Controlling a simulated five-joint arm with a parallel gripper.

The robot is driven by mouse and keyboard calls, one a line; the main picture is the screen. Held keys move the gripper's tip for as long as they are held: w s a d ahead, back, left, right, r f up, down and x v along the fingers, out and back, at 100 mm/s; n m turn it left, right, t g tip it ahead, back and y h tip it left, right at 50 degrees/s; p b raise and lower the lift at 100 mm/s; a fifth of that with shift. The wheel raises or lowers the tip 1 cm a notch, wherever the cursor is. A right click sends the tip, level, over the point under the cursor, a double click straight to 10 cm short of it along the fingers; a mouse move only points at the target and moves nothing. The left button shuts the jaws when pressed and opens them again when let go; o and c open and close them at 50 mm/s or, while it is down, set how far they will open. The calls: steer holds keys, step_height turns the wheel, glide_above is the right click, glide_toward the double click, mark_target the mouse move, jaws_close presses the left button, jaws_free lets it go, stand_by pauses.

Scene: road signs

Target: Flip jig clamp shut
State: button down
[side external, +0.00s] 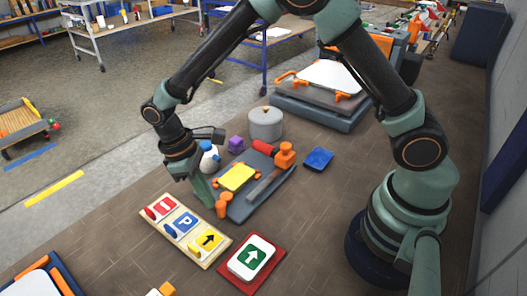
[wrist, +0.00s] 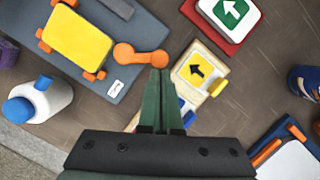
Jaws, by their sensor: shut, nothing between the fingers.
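The jig is a blue-grey base plate (side external: 240,209) carrying a yellow plate (side external: 237,177) between small orange corner pieces. A grey bar (side external: 263,187) lies beside the yellow plate, with an orange block (side external: 285,156) at the plate's far end. An orange two-knobbed piece (side external: 223,204) sits at the near end; it also shows in the wrist view (wrist: 140,54). Which orange part is the clamp's handle is unclear. My gripper (side external: 209,202) is shut and empty, pointing down close beside the two-knobbed piece. In the wrist view its tips (wrist: 162,72) meet the piece's edge; contact is unclear.
A sign board (side external: 186,231) with red, blue and yellow signs lies in front, beside a green arrow sign (side external: 251,258). A white bottle (side external: 209,157), purple block (side external: 236,145), grey cylinder (side external: 265,123) and blue tray (side external: 318,159) stand around the jig.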

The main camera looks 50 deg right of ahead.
steer(key=shift+s+d+n, duration=0.1)
steer(key=shift+s+n, duration=0.4)
steer(key=shift+n, duration=0.1)
steer(key=shift+s+d, duration=0.45)
steer(key=shift+s, duration=0.35)
steer(key=shift+s+d, duration=0.6)
steer(key=shift+d, duration=0.05)
steer(key=shift+s+d, duration=0.1)
steer(key=shift+d, duration=0.05)
steer(key=shift+a, duration=0.4)
steer(key=a, duration=0.1)
steer(key=a+r, duration=0.2)
steer(key=shift+w+a, duration=0.3)
steer(key=shift+w, duration=0.1)
step_height(320, 180, up, 8)
steer(key=a, duration=0.2)
steer(key=shift+w+a+r, duration=0.15)
steer(key=shift+r, duration=0.1)
